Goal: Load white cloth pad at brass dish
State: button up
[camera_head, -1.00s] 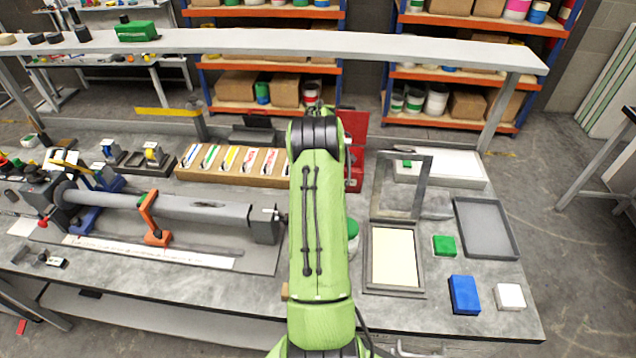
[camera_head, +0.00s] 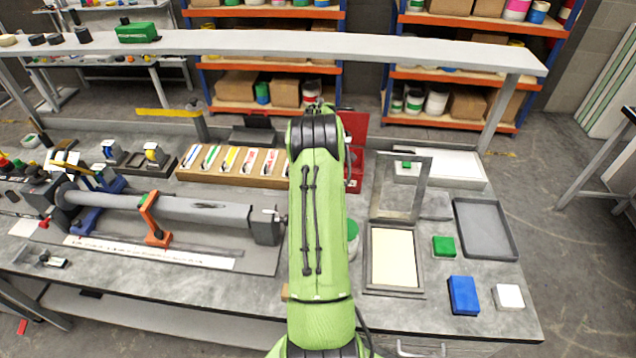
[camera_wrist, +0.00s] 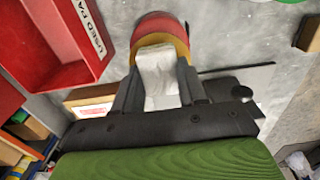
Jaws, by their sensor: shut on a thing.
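My gripper (camera_wrist: 158,92) is shut on the white cloth pad (camera_wrist: 158,70) in the wrist view. The pad stands out between the two dark fingers. A round brass-coloured dish (camera_wrist: 180,44) with a red inside lies just beyond the pad's tip, at the top centre. The pad overlaps the dish's near edge in the picture; I cannot tell whether they touch. In the head view my own green arm hides the gripper, the pad and the dish.
A red tray (camera_wrist: 58,72) with a "USED PA..." label is left of the dish. In the head view, a framed panel (camera_head: 393,290), green block (camera_head: 444,246), blue block (camera_head: 463,295) and white block (camera_head: 509,297) are right of my arm. A lathe-like machine (camera_head: 205,208) is left.

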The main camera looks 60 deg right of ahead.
notch_tip(320, 180, up, 6)
jog(key=p, duration=0.3)
jog(key=shift+f, duration=0.1)
jog(key=shift+f, duration=0.1)
